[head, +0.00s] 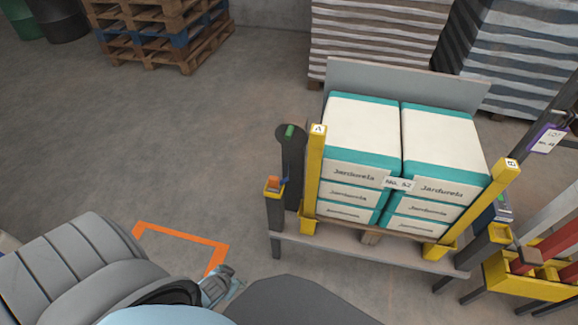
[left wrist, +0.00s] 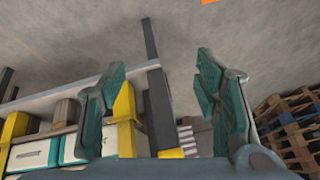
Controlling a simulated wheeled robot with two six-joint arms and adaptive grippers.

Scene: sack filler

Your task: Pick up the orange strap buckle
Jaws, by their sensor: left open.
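A small orange piece, which looks like the strap buckle (head: 274,182), sits in a yellow holder (head: 272,193) on top of a dark post left of the sack stand in the head view. My left gripper (head: 219,286) is low in the head view, left of the post and nearer to me, apart from the buckle. I cannot make out the buckle in that view. My right gripper is not in view.
The stand (head: 350,247) holds stacked white-and-teal sacks (head: 362,130) between yellow posts. A dark upright with a green top (head: 290,140) stands close behind the buckle's holder. An orange floor outline (head: 180,234) lies left. Pallets (head: 160,35) stand far back; open floor lies between.

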